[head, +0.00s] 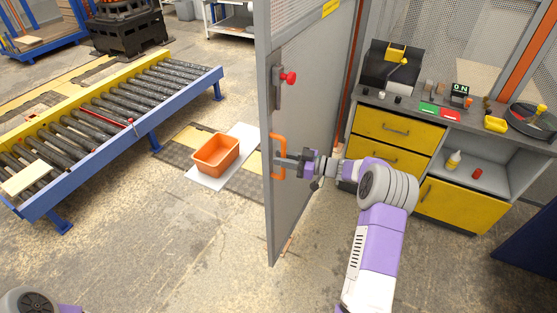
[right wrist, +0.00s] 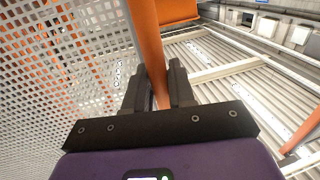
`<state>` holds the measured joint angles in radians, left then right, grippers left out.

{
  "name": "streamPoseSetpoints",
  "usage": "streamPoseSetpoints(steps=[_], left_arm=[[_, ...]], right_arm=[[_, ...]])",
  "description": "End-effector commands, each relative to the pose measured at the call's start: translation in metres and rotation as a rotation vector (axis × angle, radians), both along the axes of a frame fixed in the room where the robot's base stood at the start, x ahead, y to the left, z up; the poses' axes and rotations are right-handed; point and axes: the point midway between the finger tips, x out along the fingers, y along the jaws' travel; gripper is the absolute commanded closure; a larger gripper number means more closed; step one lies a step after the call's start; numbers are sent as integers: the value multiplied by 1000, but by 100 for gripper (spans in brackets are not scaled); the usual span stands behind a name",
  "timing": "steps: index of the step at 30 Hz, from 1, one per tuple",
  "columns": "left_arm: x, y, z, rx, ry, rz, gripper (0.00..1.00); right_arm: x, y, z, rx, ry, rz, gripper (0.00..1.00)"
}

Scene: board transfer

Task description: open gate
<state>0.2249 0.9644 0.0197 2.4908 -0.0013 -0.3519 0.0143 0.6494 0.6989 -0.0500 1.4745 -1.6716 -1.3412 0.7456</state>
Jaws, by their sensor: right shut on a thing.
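The gate (head: 310,130) is a tall grey panel standing partly open in the middle of the head view. It carries an orange handle (head: 277,157) on its edge and a latch with a red knob (head: 289,77) above it. My right gripper (head: 284,162) is shut on the orange handle. In the right wrist view the orange bar (right wrist: 150,45) runs between the two fingers (right wrist: 158,88). My left gripper is not in view; only a bit of my left arm shows at the bottom left corner.
A roller conveyor (head: 215,72) with a blue frame stands at the left. An orange bin (head: 215,153) sits on a white sheet on the floor left of the gate. A workbench (head: 425,112) with yellow drawers stands at the right. The floor in front is clear.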

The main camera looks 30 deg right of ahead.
Motion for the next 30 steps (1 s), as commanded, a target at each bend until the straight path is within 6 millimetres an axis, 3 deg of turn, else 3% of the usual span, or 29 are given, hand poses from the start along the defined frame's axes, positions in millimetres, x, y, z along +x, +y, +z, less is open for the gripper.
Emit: streamPoseSetpoints(steps=[3,4,7,17,30], left_arm=[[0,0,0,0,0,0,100],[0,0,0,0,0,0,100],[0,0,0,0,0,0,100],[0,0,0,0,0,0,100],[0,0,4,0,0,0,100]], right_arm=[[0,0,0,1,0,0,100],[0,0,0,1,0,1,75],[0,1,0,1,0,1,60],[-2,-2,0,1,1,0,60],[-48,-47,0,0,0,-1,60]])
